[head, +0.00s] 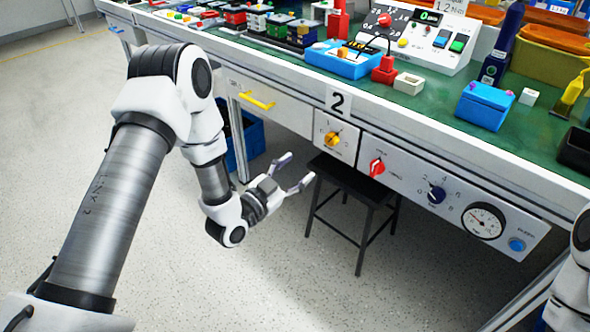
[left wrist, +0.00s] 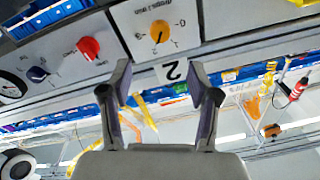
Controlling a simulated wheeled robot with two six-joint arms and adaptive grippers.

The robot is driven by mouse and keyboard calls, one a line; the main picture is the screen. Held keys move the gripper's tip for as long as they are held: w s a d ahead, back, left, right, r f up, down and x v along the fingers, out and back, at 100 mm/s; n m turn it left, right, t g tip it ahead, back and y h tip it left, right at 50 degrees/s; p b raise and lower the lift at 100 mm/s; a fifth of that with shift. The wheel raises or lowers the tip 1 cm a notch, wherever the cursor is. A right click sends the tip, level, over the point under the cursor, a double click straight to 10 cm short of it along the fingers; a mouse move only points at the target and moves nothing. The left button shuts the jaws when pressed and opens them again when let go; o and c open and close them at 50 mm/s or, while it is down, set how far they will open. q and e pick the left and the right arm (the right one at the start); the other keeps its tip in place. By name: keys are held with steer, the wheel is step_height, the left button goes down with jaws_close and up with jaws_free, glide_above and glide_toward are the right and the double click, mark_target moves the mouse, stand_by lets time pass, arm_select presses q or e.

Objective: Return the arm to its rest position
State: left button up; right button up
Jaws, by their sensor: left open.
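My left gripper (head: 297,172) is open and empty in the head view, in the air in front of the bench's front panel. It also shows in the left wrist view (left wrist: 160,90), its two fingers apart with nothing between them. The yellow rotary switch (head: 333,139) is on the panel below the number 2 label, a short way right of and above the fingertips. It shows in the left wrist view (left wrist: 160,31) beyond the fingers, not touched. The red knob (head: 377,167) and the dark blue knob (head: 436,195) sit further right. My right gripper is not in view.
The bench (head: 470,150) with a green top runs across the right, crowded with boxes and instruments. A dial gauge (head: 483,221) and a blue button (head: 516,244) are on its panel. A black stool (head: 355,187) stands under it. Open floor lies below the gripper.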

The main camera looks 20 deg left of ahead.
arm_select(q)
steer(key=s+d+f+n+g+y, duration=0.15)
steer(key=s+f+g, duration=0.25)
steer(key=s+f, duration=0.45)
steer(key=s+d+f+n+g+y, duration=0.15)
steer(key=s+f+g, duration=0.3)
steer(key=f, duration=0.65)
steer(key=s+a+f+n+g+y, duration=0.1)
steer(key=s+f+n+g, duration=0.15)
steer(key=s, duration=0.45)
steer(key=s+a+f+n+g+y, duration=0.1)
steer(key=s+a+f+g, duration=0.1)
steer(key=s+g, duration=0.35)
steer(key=s+a+f+n+g+y, duration=0.1)
steer(key=s+f+n+g, duration=0.1)
steer(key=s, duration=0.7)
step_height(320, 180, up, 29)
steer(key=p, duration=2.8)
steer(key=shift+w+d+f+m+t+p, duration=0.15)
steer(key=shift+w+f+m+t+p, duration=0.1)
steer(key=shift+m+t+p, duration=0.1)
steer(key=shift+r, duration=0.1)
